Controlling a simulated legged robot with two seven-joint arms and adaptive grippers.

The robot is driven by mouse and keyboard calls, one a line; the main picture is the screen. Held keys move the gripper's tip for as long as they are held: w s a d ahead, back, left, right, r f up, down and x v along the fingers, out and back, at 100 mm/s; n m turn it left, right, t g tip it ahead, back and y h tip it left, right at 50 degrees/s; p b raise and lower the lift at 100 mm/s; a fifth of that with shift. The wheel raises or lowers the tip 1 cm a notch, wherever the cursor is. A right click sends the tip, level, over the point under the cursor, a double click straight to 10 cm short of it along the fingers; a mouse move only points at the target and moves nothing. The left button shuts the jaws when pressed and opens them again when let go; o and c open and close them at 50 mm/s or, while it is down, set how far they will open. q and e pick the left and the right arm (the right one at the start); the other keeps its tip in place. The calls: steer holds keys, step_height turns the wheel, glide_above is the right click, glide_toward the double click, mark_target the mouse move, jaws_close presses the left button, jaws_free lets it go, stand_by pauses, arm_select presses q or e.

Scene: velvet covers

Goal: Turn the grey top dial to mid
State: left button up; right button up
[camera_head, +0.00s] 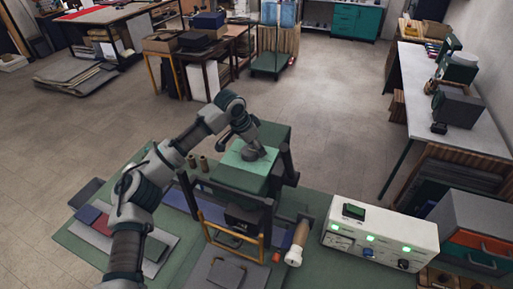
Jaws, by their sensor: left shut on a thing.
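The press (243,178) is a green machine with dark posts, standing on the green work table (318,205). On its pale green top plate (232,158) sits the small grey top dial (250,154). My left gripper (251,149) reaches down onto the plate from above and is shut on the dial. The fingers cover much of the dial, so its pointer and any marks cannot be read. My right gripper is not in view.
A white control box (380,237) with green lights and a black knob (403,264) stands to the right of the press. A wooden-handled roller (297,243) lies in front. Cloth pieces (98,220) lie at the left. Open floor surrounds the table behind.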

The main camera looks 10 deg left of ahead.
arm_select(q)
steer(key=shift+o, duration=0.5)
steer(key=shift+s+a+f+g, duration=0.3)
steer(key=shift+s+a+f, duration=0.2)
steer(key=shift+a, duration=0.25)
steer(key=shift+s+a+r, duration=0.25)
steer(key=shift+s+a, duration=0.05)
steer(key=shift+s, duration=0.1)
steer(key=shift+r, duration=0.1)
steer(key=shift+d+r+n, duration=0.1)
steer(key=shift+r+n, duration=0.05)
steer(key=shift+n, duration=0.25)
steer(key=n+t+y, duration=0.1)
steer(key=n, duration=0.1)
steer(key=shift+w+r+n, duration=0.1)
steer(key=shift+r+n, duration=0.05)
steer(key=shift+n, duration=0.25)
steer(key=n+y, duration=0.1)
steer(key=n, duration=0.3)
steer(key=shift+d+n+t+y, duration=0.15)
steer(key=shift+n+t+y, duration=0.15)
steer(key=shift+t+y, duration=0.1)
steer(key=n+y, duration=0.2)
steer(key=n, duration=0.3)
steer(key=n+g+y, duration=0.1)
steer(key=n, duration=0.3)
steer(key=shift+n+y, duration=0.3)
steer(key=shift+n, duration=0.1)
